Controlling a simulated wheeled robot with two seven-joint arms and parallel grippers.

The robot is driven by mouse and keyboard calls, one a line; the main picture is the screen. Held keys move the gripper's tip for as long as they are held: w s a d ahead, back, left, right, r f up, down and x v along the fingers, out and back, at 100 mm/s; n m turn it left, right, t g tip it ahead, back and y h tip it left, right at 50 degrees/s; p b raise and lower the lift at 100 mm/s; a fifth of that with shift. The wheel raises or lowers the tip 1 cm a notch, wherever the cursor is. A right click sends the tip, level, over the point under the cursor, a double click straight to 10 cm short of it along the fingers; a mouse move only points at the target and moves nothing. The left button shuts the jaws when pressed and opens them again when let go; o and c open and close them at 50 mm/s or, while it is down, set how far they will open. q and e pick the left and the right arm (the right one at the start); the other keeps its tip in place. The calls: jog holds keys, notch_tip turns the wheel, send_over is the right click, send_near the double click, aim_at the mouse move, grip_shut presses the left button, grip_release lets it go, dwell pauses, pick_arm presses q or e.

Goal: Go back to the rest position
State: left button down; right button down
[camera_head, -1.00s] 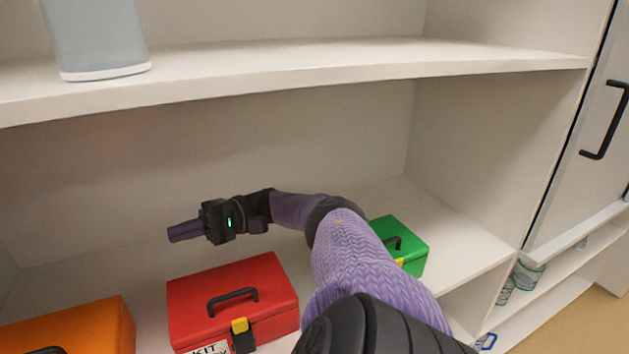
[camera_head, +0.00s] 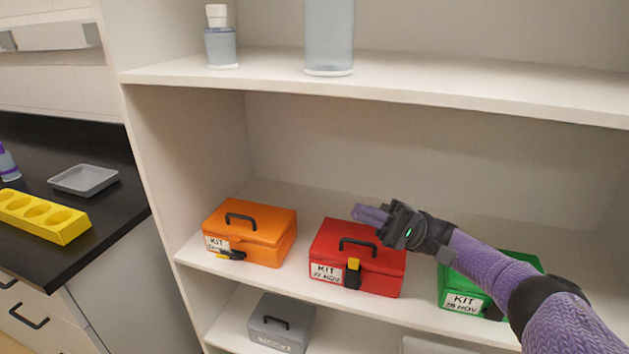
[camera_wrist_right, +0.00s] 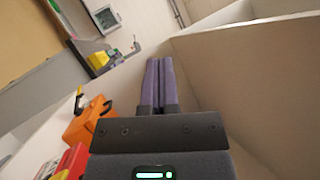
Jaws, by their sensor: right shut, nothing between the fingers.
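My right gripper (camera_head: 370,215) is shut and empty. In the head view it is in front of the shelf unit, its fingers pointing left over the back part of the red kit box (camera_head: 340,275). My right arm comes in from the lower right and partly covers the green kit box (camera_head: 462,297). In the right wrist view the two purple fingers (camera_wrist_right: 157,85) lie side by side, with nothing between them. My left gripper is not in view.
An orange kit box (camera_head: 250,240) stands left of the red one on the same shelf (camera_head: 190,252). A grey box (camera_head: 282,322) sits below. Bottles stand on the upper shelf (camera_head: 450,84). A black counter (camera_head: 110,215) with a yellow rack (camera_head: 45,220) is at the left.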

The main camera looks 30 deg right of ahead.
jog(key=w+a+f+m+t+h, duration=0.1)
jog(key=w+a+f+t+h, duration=0.25)
jog(key=a+f+h, duration=0.2)
jog(key=w+a+f+m+t+h, duration=0.1)
jog(key=w+a+f+t+h, duration=0.1)
jog(key=a+f+t+h, duration=0.4)
jog(key=s+a+f+n+g+h, duration=0.2)
jog(key=s+a+f+g+h, duration=0.3)
jog(key=f, duration=0.3)
jog(key=s+f+n+g+h, duration=0.2)
jog(key=s+n+g, duration=0.3)
jog(key=s, duration=0.5)
jog(key=s+f+n+g+h, duration=0.2)
jog(key=s+n+g+h, duration=0.15)
jog(key=s+g, duration=0.5)
jog(key=s+f+t, duration=0.1)
jog(key=s+f, duration=0.1)
jog(key=f, duration=0.6)
jog(key=s+f, duration=0.2)
jog(key=f, duration=0.7)
jog(key=s+d+f+g, duration=0.1)
jog(key=s+d+f, duration=0.1)
jog(key=s+f, duration=0.8)
jog(key=s+n, duration=0.1)
jog(key=s, duration=0.2)
jog(key=shift+s+d+f+y, duration=0.15)
jog(key=shift+d+f+y, duration=0.15)
jog(key=shift+d, duration=0.1)
